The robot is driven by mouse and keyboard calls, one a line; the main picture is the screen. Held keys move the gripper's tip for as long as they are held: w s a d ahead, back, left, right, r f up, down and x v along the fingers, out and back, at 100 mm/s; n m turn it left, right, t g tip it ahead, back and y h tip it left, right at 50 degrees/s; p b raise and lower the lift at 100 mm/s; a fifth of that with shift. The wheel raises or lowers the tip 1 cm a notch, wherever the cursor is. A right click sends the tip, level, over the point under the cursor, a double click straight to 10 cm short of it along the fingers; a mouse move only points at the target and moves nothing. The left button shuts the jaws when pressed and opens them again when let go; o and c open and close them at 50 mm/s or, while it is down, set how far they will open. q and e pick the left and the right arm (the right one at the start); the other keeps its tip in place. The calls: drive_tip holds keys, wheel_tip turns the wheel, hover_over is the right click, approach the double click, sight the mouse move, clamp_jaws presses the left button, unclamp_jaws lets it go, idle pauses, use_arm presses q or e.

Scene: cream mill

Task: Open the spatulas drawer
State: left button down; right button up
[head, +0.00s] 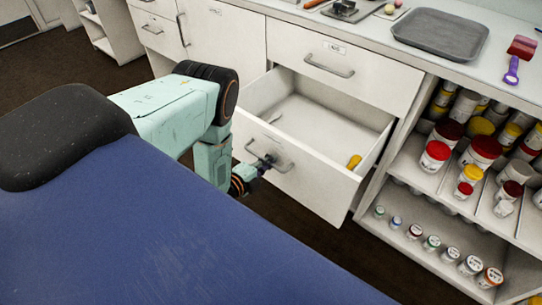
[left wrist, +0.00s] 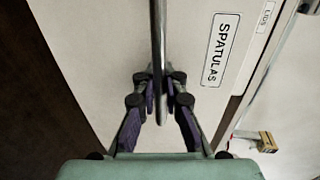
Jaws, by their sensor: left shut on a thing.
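The spatulas drawer (head: 290,175) is a white drawer below another drawer, and it stands well out from the cabinet. Inside it I see a yellow item (head: 354,161) near the right side and a pale item (head: 274,117) near the back left. Its label SPATULAS (left wrist: 220,50) shows in the left wrist view. My left gripper (head: 264,163) is at the bar handle (head: 283,166) on the drawer's front. In the left wrist view the gripper's fingers (left wrist: 161,95) are shut on the handle (left wrist: 158,45). My right gripper is not in view.
A closed drawer (head: 341,65) is above the open one. Open shelves (head: 440,195) with several jars stand at the right. A grey tray (head: 440,33) and a purple-handled tool (head: 512,70) lie on the counter. Dark floor shows below the drawer.

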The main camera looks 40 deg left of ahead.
use_arm(q)
drive_tip(key=shift+s+a+r, duration=0.15)
drive_tip(key=shift+r, duration=0.05)
idle(0.3)
drive_tip(key=c, duration=1.4)
unclamp_jaws()
drive_tip(key=shift+s+f, duration=0.1)
drive_tip(key=shift+s, duration=0.05)
drive_tip(key=shift+c, duration=0.2)
drive_tip(key=v, duration=1.2)
